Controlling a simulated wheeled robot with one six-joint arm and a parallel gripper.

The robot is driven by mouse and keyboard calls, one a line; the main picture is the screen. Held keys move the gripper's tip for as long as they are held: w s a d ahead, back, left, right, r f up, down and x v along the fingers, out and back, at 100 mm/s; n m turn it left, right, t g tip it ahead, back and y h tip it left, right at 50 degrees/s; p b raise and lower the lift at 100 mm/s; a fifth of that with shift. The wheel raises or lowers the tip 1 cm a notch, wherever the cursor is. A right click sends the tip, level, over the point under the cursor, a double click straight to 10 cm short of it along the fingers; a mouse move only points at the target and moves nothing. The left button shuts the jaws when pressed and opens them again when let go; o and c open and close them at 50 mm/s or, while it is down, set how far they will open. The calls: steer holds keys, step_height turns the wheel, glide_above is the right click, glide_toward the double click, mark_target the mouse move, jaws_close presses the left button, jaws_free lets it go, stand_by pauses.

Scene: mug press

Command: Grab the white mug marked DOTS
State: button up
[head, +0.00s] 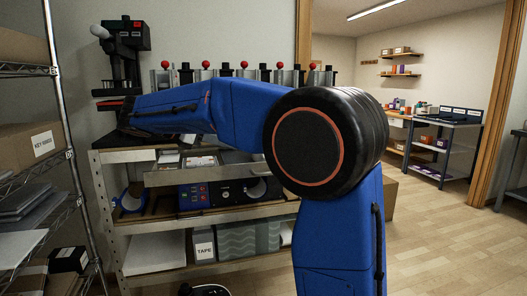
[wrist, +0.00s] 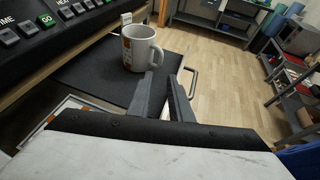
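A white mug (wrist: 139,50) stands upright on a dark flat surface (wrist: 100,76) in the upper middle of the wrist view. Its handle faces right, and an orange-brown marking shows on its left side, too small to read as DOTS. My gripper (wrist: 162,76) is open and empty. Its two grey fingers point toward the mug, with the tips just short of it and slightly to its right. I cannot make out the mug or my gripper's fingers in the head view, where my blue arm covers much of the bench.
A control panel (wrist: 45,32) with a green GO button lies left of the mug. A metal drawer handle (wrist: 191,82) is at the dark surface's right edge. In the head view, a black press (head: 124,50) stands on the shelf unit (head: 135,230), beside a wire rack (head: 62,110).

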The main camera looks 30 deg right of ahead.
steer(key=x, duration=1.1)
steer(key=shift+f, duration=0.2)
steer(key=shift+a, duration=0.1)
jaws_close()
